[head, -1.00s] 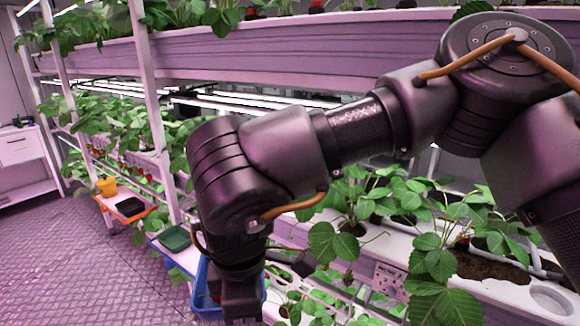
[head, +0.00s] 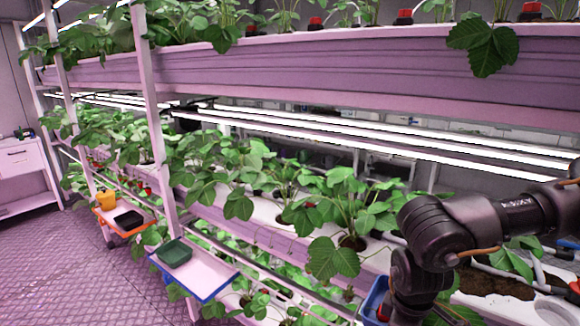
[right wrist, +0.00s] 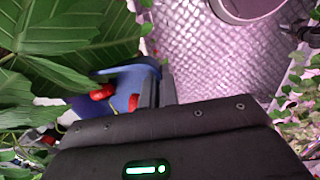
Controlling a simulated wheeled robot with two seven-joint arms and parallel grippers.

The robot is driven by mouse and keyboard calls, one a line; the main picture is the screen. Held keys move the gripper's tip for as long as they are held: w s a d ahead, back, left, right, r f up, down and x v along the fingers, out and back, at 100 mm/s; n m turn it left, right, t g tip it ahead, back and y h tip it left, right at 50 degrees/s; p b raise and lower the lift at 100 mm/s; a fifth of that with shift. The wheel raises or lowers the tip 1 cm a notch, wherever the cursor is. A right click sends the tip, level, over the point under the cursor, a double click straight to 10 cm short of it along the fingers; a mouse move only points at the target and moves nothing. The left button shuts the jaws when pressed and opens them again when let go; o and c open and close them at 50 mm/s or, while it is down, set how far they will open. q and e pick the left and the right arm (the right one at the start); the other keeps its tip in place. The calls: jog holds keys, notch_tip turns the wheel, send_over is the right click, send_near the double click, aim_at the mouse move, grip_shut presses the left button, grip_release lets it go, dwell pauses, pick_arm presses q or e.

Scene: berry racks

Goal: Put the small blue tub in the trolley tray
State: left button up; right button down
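The small blue tub (head: 374,300) is at the bottom of the head view, partly hidden by my right gripper (head: 405,312). In the right wrist view the tub (right wrist: 128,78) has red berries inside, and leaves cover part of it. My right gripper's fingers (right wrist: 158,88) are close together at the tub's wall and appear shut on it. A blue-rimmed tray (head: 208,285) stands to the left, with a dark green tub (head: 174,252) on its left end and bare surface on its right. My left gripper is not in view.
A rack post (head: 152,110) and plant gutters (head: 300,75) with strawberry leaves stand close by. The floor (head: 70,270) at left is clear.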

jog(key=shift+s+d+f, duration=0.25)
jog(key=shift+d+f, duration=0.15)
jog(key=shift+f, duration=0.25)
jog(key=m, duration=0.5)
jog(key=shift+a+m+g, duration=0.1)
jog(key=shift+m+g, duration=0.2)
jog(key=n, duration=0.5)
jog(key=m, duration=0.5)
